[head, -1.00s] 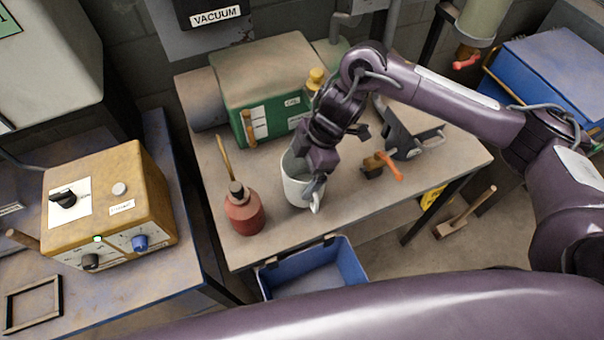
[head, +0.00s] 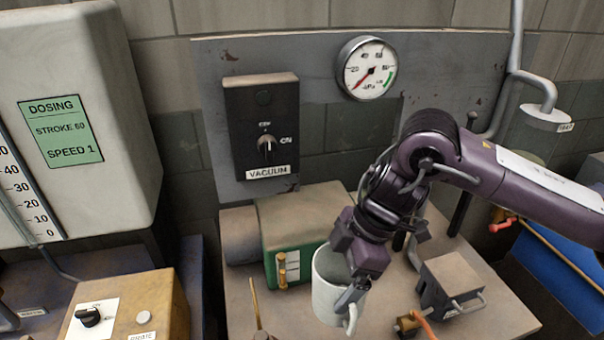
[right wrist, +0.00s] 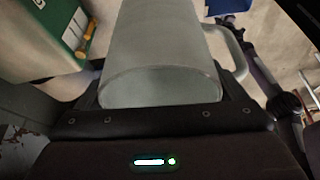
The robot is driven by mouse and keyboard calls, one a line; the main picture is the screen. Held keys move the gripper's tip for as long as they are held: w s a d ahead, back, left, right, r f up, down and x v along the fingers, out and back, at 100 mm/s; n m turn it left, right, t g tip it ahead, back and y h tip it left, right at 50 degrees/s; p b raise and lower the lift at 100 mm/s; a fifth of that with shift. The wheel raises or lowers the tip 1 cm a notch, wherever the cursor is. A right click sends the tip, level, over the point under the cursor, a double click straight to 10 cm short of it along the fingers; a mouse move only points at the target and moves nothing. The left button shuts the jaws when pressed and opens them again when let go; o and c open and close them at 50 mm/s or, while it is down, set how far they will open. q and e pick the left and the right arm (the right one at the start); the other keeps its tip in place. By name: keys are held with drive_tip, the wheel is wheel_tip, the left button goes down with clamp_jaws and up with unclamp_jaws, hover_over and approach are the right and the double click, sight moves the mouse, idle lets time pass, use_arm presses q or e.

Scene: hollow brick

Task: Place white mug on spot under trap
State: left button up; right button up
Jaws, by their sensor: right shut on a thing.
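The white mug (head: 328,290) is upright and appears to be held above the bench. My right gripper (head: 350,288) is shut on its wall near the handle. In the right wrist view the mug (right wrist: 160,45) fills the space between the fingers, with its handle to the right. A pale cylinder (head: 543,132) with a small label, likely the trap, hangs from a grey pipe at the right of the wall. The spot under it cannot be made out. My left gripper is not in view.
The green pump box (head: 290,235) stands behind the mug. A grey device (head: 452,283) and an orange-handled valve (head: 408,325) sit to its right on the bench (head: 500,315). A blue case (head: 560,285) lies further right. A vacuum switch (head: 263,130) and gauge (head: 367,68) are on the wall.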

drive_tip(key=shift+w+d+f+m, duration=0.1)
drive_tip(key=shift+d+f+m, duration=0.2)
drive_tip(key=shift+m, duration=0.2)
drive_tip(key=w+d+f+m+t+h, duration=0.1)
drive_tip(key=d+m+t+h, duration=0.1)
drive_tip(key=d+m, duration=0.3)
drive_tip(key=w+d+f+m+t+h, duration=0.1)
drive_tip(key=d+f+m+t+h, duration=0.1)
drive_tip(key=m, duration=1)
drive_tip(key=d+t, duration=0.1)
drive_tip(key=d, duration=0.1)
drive_tip(key=shift+d+f+m, duration=0.25)
drive_tip(key=shift+d+m, duration=0.15)
